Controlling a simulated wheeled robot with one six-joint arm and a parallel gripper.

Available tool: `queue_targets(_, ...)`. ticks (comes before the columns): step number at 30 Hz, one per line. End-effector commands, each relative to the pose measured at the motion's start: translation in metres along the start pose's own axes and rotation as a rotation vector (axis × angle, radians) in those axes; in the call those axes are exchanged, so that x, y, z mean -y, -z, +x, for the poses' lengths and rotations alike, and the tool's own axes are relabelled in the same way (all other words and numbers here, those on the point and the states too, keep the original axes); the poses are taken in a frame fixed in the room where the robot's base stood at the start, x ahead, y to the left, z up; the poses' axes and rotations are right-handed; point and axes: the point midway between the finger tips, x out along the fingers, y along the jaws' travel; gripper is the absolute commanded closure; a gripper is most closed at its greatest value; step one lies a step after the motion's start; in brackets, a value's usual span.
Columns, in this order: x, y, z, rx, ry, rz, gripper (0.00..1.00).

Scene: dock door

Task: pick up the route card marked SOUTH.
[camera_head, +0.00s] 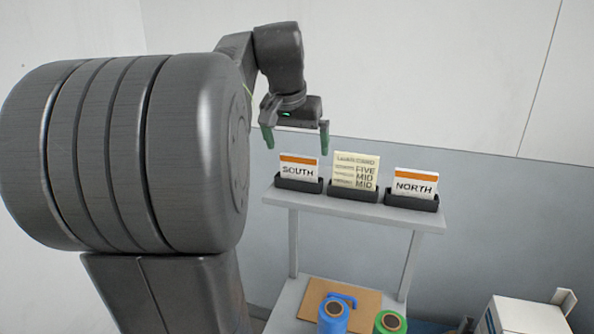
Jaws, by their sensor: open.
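The route card marked SOUTH (299,169) is white with an orange band and stands upright in a dark holder (299,185) at the left of a raised shelf. My gripper (297,144) is open and empty, with green fingertips pointing down. In the picture it shows just above the SOUTH card, with the card's top edge between and below the fingertips. I cannot tell how far apart they are in depth. A similar card marked NORTH (415,184) stands in a holder at the shelf's right end.
A cream load card (356,171) reading FIVE, MID, MID stands in the middle holder. The shelf (350,208) is grey. Below are a brown board (365,306), a blue spool (333,318), a green spool (390,322) and a white box (525,315). A wall stands behind.

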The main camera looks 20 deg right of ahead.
Motion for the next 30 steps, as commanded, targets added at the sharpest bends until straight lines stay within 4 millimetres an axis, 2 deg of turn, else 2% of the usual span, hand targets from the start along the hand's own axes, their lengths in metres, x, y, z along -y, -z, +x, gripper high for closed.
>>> queue_targets(6, 0.002, 0.0, 0.03, 0.002, -0.001, 0.0, 0.0)
queue_targets(15, 0.002, 0.0, 0.035, 0.001, 0.0, 0.0, 0.0)
queue_targets(21, 0.002, 0.0, 0.035, 0.001, 0.0, 0.0, 0.39)
queue_targets(22, 0.002, 0.0, 0.035, 0.001, 0.0, 0.0, 0.43)
queue_targets(30, 0.002, 0.0, 0.034, 0.0, 0.0, 0.0, 0.43)
